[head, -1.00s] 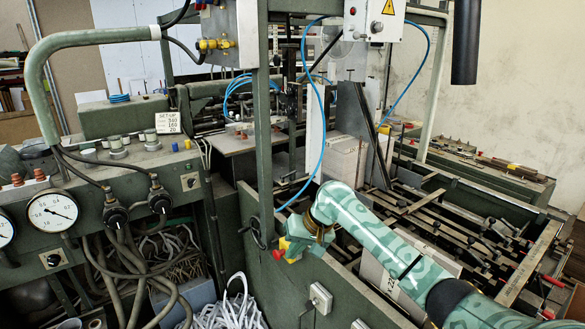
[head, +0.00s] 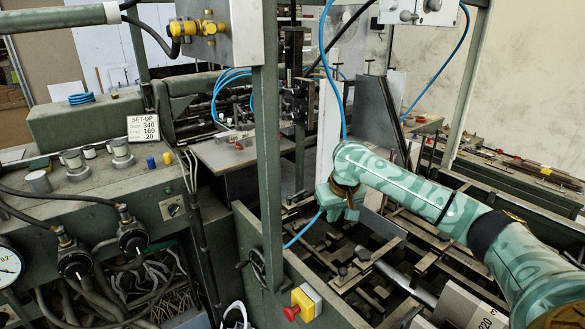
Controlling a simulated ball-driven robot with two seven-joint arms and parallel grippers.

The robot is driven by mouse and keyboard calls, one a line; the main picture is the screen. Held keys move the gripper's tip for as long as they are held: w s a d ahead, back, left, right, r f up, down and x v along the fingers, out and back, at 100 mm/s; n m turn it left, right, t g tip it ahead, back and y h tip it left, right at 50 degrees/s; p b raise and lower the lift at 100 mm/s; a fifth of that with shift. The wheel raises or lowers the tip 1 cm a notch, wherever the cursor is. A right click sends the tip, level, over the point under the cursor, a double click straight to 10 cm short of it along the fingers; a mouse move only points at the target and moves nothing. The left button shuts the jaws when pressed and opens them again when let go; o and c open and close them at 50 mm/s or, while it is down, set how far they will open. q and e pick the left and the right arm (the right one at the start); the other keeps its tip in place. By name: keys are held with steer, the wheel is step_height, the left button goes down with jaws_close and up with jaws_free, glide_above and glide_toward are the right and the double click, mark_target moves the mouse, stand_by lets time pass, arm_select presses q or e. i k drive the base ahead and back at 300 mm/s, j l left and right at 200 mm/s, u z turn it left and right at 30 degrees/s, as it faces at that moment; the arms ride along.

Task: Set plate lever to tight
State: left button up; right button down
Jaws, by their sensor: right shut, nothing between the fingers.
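My right arm comes in from the right. Its gripper (head: 337,206) hangs down over the near end of the feeder bed (head: 395,245), just right of the green upright post. The fingers are small and partly hidden, but they are shut and hold nothing. A black crank-like handle (head: 257,268) sits on the green side panel at the foot of the post, below and left of the gripper and apart from it. I cannot tell for sure which part is the plate lever or how it is set. My left gripper is not in view.
The green post (head: 268,150) stands left of my gripper, and a blue hose (head: 325,70) runs down close by. A red stop button on a yellow box (head: 303,302) sits on the side panel. The control desk (head: 90,215) with a set-up card (head: 143,127) is at left.

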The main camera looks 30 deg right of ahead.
mark_target(290, 199)
steer(key=i+l, duration=0.25)
steer(key=i, duration=0.2)
steer(key=i+l, duration=0.2)
steer(key=i, duration=0.3)
